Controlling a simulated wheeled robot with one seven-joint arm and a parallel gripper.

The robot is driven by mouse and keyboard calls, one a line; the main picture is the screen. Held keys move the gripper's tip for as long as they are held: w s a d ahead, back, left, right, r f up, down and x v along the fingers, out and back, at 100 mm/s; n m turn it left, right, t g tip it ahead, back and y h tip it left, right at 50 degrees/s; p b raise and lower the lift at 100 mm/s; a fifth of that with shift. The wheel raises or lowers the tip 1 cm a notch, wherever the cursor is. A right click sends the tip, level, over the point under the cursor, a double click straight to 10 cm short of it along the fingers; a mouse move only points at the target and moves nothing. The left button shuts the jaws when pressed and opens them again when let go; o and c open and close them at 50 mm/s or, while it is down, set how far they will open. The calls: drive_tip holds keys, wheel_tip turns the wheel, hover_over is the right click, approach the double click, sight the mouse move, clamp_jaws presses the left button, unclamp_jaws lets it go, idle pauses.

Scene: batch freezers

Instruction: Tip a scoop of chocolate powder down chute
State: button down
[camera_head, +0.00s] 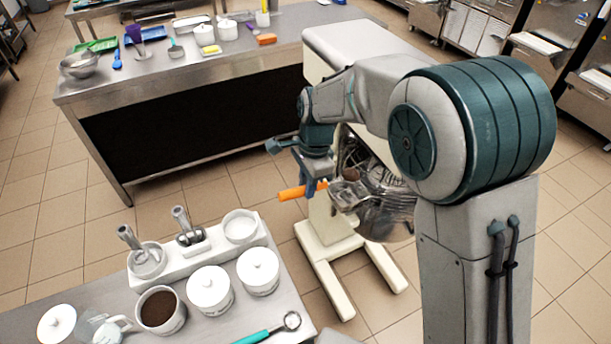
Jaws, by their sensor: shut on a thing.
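My gripper (311,183) is shut on the orange handle of a scoop (291,193), beside the bowl of a large cream floor mixer (331,235). The handle points left. A grey metal part just right of my gripper (348,192) lies at the mixer's wire guard (366,165); I cannot tell whether it is the scoop's head or the chute. A white tub of dark brown powder (180,318) stands open on the near table. My arm hides part of the mixer.
The near steel table (235,324) also holds white lidded tubs (210,287), a white rack with metal tools (203,255) and a teal-handled scoop (262,333). A far steel counter (85,92) carries trays and tubs. Tiled floor lies open between the tables.

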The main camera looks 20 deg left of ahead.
drive_tip(key=shift+d+t+y, duration=0.15)
drive_tip(key=shift+t+y, duration=0.15)
drive_tip(key=shift+s+d+t+y, duration=0.3)
drive_tip(key=shift+t+y, duration=0.1)
drive_tip(key=shift+y, duration=0.2)
drive_tip(key=shift+f+b, duration=0.3)
drive_tip(key=shift+b, duration=0.45)
drive_tip(key=shift+a+t+y+b, duration=0.1)
drive_tip(key=shift+t+y+b, duration=0.2)
drive_tip(key=shift+b, duration=0.55)
drive_tip(key=shift+b, duration=0.8)
drive_tip(key=shift+s+t+y+b, duration=0.1)
drive_tip(key=shift+t+y+b, duration=0.2)
drive_tip(key=shift+y+b, duration=0.15)
drive_tip(key=b, duration=0.3)
drive_tip(key=t+y+b, duration=0.1)
drive_tip(key=b, duration=0.2)
drive_tip(key=y+b, duration=0.1)
drive_tip(key=b, duration=0.3)
drive_tip(key=shift+s+d+f+t, duration=0.25)
drive_tip(key=shift+d+t, duration=0.15)
drive_tip(key=t+y+b, duration=0.1)
drive_tip(key=b, duration=0.4)
drive_tip(key=y+b, duration=0.1)
drive_tip(key=b, duration=0.5)
drive_tip(key=f+t+y+b, duration=0.1)
drive_tip(key=b, duration=0.4)
drive_tip(key=shift+s+d+n+t+b, duration=0.3)
drive_tip(key=shift+d+n, duration=0.1)
